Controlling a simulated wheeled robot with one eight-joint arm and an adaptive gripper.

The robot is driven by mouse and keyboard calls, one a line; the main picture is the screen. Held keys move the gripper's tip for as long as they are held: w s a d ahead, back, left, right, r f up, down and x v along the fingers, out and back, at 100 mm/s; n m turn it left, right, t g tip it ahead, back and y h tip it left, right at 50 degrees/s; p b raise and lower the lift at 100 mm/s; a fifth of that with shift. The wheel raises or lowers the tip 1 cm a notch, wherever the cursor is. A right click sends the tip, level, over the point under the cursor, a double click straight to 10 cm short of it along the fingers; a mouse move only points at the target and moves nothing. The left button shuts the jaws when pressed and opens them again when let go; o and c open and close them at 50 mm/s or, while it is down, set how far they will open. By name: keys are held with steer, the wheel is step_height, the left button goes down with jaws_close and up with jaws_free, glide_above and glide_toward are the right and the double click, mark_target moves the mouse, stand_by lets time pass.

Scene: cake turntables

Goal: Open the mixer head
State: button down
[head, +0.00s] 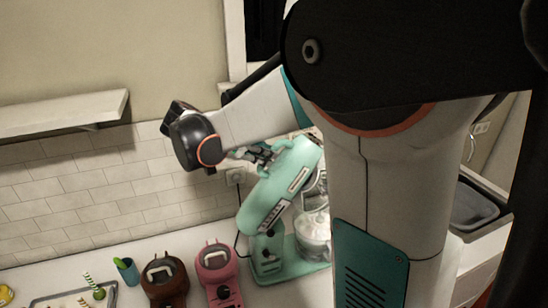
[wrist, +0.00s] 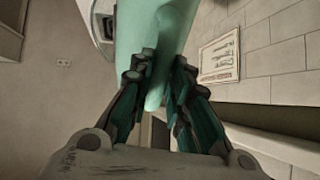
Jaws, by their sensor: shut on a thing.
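The mint-green stand mixer stands on the counter, partly behind my arm in the head view. Its head (head: 283,183) is tilted up, with the front end raised to the upper right. Its base (head: 268,258) is flat on the counter, and a clear bowl (head: 315,230) sits under the head. My gripper (head: 262,153) is at the raised end of the head. In the wrist view my gripper (wrist: 160,85) is shut on a narrow part of the mixer head (wrist: 157,30), with a finger on each side. The far side of the mixer is hidden by my arm.
A brown appliance (head: 165,281) and a pink one (head: 217,273) stand left of the mixer. A teal cup (head: 127,271) and a tray (head: 75,300) are farther left. A shelf (head: 62,113) hangs on the wall. A dark sink (head: 473,205) is at the right.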

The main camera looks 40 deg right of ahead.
steer(key=shift+w+a, duration=0.1)
steer(key=shift+a, duration=0.25)
steer(key=c, duration=1.5)
jaws_free()
steer(key=v, duration=1.2)
steer(key=shift+a+f, duration=0.1)
steer(key=shift+f, duration=0.1)
